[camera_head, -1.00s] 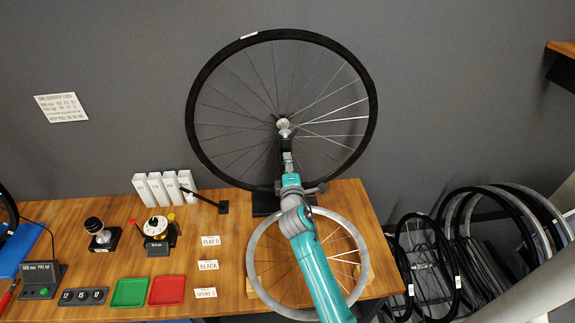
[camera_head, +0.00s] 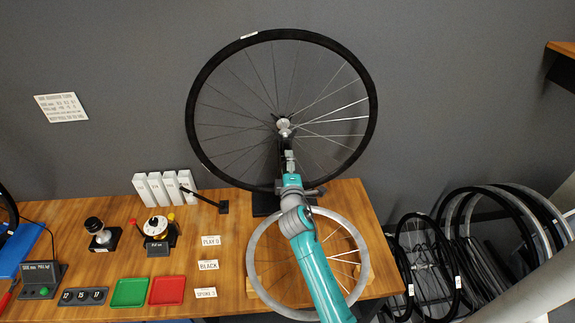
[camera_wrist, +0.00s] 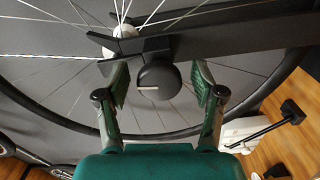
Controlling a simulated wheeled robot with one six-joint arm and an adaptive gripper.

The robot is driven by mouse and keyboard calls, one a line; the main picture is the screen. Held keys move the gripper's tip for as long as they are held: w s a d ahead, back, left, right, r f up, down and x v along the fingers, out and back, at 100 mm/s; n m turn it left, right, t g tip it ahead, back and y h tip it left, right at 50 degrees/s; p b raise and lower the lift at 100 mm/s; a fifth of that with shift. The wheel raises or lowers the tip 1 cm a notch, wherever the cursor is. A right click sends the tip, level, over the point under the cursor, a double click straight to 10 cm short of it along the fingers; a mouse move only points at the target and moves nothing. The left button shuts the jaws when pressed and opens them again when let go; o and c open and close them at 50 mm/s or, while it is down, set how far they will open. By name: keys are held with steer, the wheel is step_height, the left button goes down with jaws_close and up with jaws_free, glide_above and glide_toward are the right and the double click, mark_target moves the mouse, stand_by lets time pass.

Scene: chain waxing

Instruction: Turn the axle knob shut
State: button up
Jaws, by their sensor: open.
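The axle knob (camera_wrist: 158,80) is a dark round knob with a pale line across its face, in the middle of the wrist view. It sits by the hub (camera_wrist: 124,42) of the upright black-rimmed wheel (camera_head: 196,85). My gripper (camera_wrist: 165,85) is open, with one finger to each side of the knob. The left finger looks close to the knob; the right one stands a little apart. Whether either finger touches it cannot be told. In the head view my arm reaches up to just below the hub (camera_head: 284,126), and the knob is hidden there.
A second wheel with a grey rim (camera_head: 257,245) lies flat on the wooden table (camera_head: 75,225) below my arm. A black arm-like bar (camera_head: 205,198) stands left of the wheel stand. Red (camera_head: 167,290) and green (camera_head: 129,292) trays lie at the front left.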

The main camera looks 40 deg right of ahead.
steer(key=v, duration=1.2)
steer(key=w+d+n, duration=0.2)
steer(key=w+n, duration=0.1)
steer(key=n, duration=0.3)
steer(key=w+d+n, duration=0.2)
steer(key=w+n, duration=0.1)
steer(key=n, duration=0.4)
steer(key=w+d+n, duration=0.2)
steer(key=w+n, duration=0.1)
steer(key=n, duration=0.3)
steer(key=shift+w+d+f+n, duration=0.1)
steer(key=shift+n, duration=0.2)
steer(key=c, duration=1.1)
